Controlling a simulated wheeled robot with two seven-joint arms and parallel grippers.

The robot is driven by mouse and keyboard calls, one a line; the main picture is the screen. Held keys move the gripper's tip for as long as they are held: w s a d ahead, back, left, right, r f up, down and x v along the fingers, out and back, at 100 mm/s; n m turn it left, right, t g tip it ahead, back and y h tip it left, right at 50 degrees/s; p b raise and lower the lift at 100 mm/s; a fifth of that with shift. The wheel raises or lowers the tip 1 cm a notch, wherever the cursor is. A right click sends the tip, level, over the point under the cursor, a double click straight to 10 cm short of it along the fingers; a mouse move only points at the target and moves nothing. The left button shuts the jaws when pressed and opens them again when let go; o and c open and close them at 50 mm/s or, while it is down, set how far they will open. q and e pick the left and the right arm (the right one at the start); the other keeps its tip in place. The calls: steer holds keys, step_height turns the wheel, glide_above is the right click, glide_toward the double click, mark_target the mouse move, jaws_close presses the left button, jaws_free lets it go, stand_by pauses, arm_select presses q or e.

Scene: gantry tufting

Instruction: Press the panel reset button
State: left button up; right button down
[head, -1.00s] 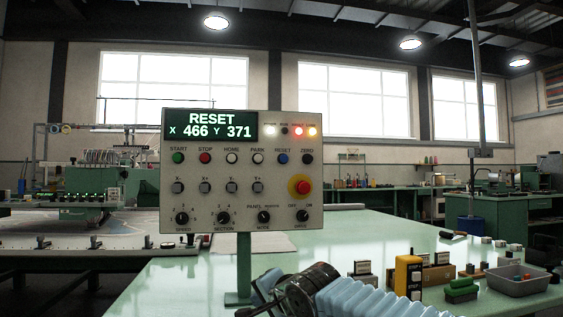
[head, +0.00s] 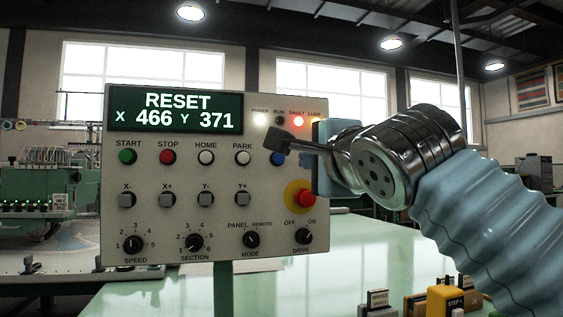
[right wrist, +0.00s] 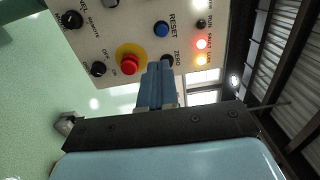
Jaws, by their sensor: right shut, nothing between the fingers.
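The control panel (head: 180,225) stands upright on a green post, its display reading RESET, X 466, Y 371. The blue reset button (head: 277,158) shows partly behind a dark part of my right wrist; its label is covered. In the right wrist view the reset button (right wrist: 161,29) and its label are clear. My right gripper (head: 322,160) is in front of the panel's right side. Its blue fingers (right wrist: 158,72) are shut and empty, pointing at the panel beside the black zero button (right wrist: 167,60), below the reset button. I cannot tell whether they touch the panel. My left gripper is out of view.
The red mushroom button (head: 305,198) on its yellow disc is close to my right gripper. The fault lamp (head: 298,121) glows red. A green table (head: 330,260) lies below, with a yellow box (head: 445,299) and small items at front right.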

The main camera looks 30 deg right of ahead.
mark_target(281, 161)
steer(key=shift+w, duration=0.1)
steer(key=p+x, duration=0.4)
steer(key=x, duration=0.8)
steer(key=shift+w+d, duration=0.1)
steer(key=shift+w, duration=0.15)
steer(key=shift+w+d, duration=0.1)
steer(key=shift+w, duration=0.55)
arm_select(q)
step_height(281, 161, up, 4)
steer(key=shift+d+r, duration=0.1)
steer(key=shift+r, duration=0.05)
arm_select(e)
steer(key=shift+s+f, duration=0.1)
